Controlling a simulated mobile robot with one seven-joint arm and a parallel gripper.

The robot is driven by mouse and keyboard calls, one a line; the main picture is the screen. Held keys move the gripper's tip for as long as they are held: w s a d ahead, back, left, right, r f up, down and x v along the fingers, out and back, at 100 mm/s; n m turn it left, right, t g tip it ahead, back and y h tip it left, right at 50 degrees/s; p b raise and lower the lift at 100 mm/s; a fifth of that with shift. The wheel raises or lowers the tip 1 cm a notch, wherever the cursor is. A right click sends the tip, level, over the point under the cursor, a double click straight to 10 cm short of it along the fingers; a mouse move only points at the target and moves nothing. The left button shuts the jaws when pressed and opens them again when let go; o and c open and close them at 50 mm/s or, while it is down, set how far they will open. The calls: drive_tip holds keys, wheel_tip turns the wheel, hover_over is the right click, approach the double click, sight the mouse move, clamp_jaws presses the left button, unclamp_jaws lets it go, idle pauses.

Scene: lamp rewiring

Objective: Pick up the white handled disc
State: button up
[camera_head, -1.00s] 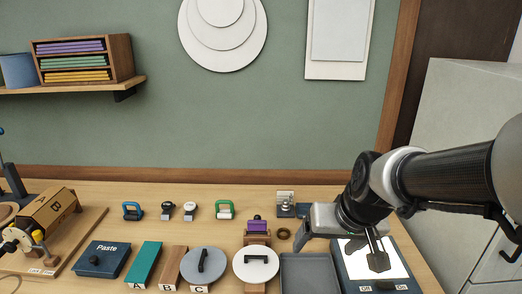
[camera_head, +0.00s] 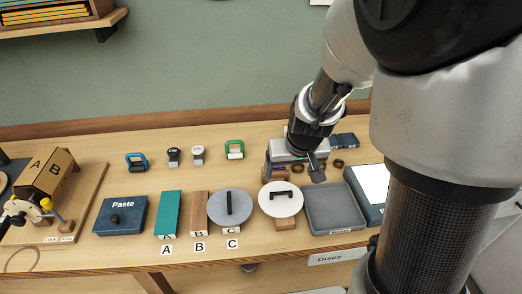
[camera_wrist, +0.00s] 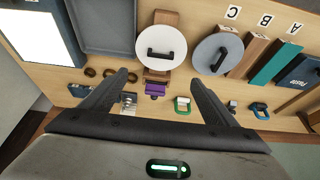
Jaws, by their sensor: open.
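The white disc (camera_head: 280,199) with a black bar handle rests on a wooden stand on the bench, between the grey disc and the grey tray. It also shows in the wrist view (camera_wrist: 161,37), beyond and between my fingertips, with the handle facing me. My gripper (camera_head: 294,168) is behind the white disc in the head view, above the bench. In the wrist view my gripper (camera_wrist: 160,80) is open with its two black fingers spread and nothing between them. The disc is not touched.
The grey disc (camera_head: 230,203) with a black handle stands left of the white one. The grey tray (camera_head: 334,228) lies right of it. A purple-topped block (camera_wrist: 155,89) and dark rings (camera_wrist: 106,73) sit near my fingers. The green-handled item (camera_head: 235,149) is farther back.

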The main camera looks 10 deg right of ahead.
drive_tip(key=b, duration=0.4)
hover_over(281, 193)
drive_tip(key=s, duration=0.2)
drive_tip(key=f, duration=1.1)
drive_tip(key=shift+s+d, duration=0.2)
drive_tip(key=shift+d, duration=0.05)
drive_tip(key=shift+a+b+x, duration=0.2)
drive_tip(key=shift+b+x, duration=0.15)
drive_tip(key=shift+x, duration=2.45)
drive_tip(key=c, duration=1.3)
